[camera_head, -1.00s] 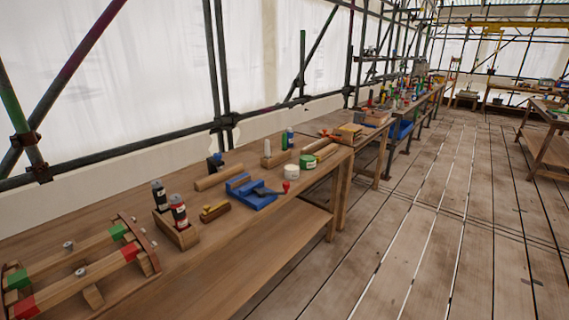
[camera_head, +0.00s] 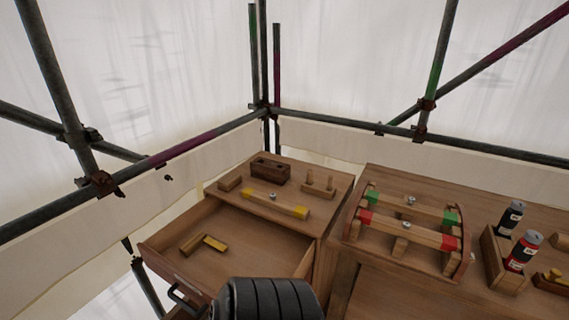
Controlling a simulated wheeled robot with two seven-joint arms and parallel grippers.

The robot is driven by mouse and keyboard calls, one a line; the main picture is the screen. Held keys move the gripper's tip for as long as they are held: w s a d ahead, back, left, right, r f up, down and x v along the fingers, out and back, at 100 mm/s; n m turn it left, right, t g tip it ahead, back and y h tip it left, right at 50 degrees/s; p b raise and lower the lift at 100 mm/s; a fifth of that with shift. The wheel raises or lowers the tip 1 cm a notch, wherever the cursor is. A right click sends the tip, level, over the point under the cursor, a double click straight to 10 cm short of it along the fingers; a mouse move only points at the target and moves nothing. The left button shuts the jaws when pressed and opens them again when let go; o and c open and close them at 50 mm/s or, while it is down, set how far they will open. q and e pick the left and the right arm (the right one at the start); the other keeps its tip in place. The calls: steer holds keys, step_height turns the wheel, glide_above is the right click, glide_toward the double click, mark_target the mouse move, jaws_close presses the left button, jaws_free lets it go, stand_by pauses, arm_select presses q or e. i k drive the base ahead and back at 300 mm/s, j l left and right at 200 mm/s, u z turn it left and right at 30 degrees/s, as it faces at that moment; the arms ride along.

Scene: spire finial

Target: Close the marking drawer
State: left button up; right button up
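The marking drawer (camera_head: 262,246) stands pulled out from a wooden cabinet in the corner of the scaffold. An L-shaped wood and brass tool (camera_head: 204,243) lies inside the drawer. The cabinet top (camera_head: 238,196) is above and behind the drawer. A black ribbed part of my own arm shows at the bottom centre and covers the near corner of the drawer.
Scaffold poles (camera_head: 68,85) stand at left.

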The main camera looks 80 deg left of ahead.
mark_target(258, 247)
steer(key=u, duration=3.4)
